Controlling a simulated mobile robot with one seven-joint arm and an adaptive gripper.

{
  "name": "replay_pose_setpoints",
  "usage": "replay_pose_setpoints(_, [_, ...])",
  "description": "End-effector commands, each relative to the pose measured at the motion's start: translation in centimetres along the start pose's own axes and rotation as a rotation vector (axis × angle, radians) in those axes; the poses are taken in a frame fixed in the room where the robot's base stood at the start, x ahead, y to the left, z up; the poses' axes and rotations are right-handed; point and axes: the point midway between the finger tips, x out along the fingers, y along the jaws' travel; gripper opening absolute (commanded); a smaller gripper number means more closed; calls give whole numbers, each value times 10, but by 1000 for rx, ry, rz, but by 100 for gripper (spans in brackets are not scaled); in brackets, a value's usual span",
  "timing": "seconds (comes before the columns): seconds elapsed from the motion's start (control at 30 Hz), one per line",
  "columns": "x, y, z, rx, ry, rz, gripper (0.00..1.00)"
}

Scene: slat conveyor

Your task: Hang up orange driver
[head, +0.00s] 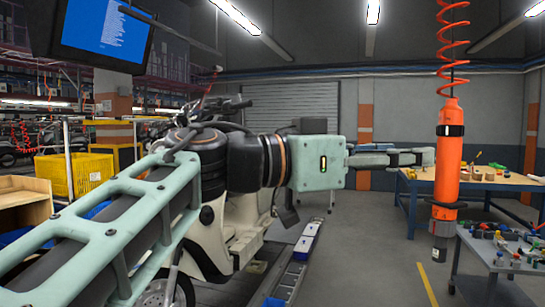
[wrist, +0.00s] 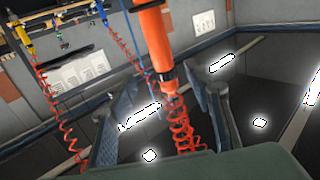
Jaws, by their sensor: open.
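The orange driver (head: 449,170) hangs upright from a red coiled cord (head: 453,50) at the right of the head view. It has a black band near its top and a dark collar lower down. My gripper (head: 425,157) points right at the driver's upper body, its fingertips at the driver's left edge; contact cannot be told. In the wrist view, which is tilted with the ceiling lights low, the open gripper (wrist: 160,77) has a finger on each side of the driver (wrist: 153,38) and its cord (wrist: 182,125). Nothing is held.
A grey cart (head: 500,262) with small parts stands below right, and a blue-framed workbench (head: 410,190) behind. A cream scooter (head: 225,215) stands behind my arm, with a yellow crate (head: 75,172) at left. The wrist view shows a yellow tool (wrist: 15,33) on another coil.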

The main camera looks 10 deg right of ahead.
Motion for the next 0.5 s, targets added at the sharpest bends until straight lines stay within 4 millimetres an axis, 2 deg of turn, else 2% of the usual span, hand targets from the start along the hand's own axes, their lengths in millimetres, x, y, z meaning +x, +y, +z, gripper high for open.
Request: replay_pose_setpoints(0.5, [57, 0, 0, 2, -4, 1, 46])
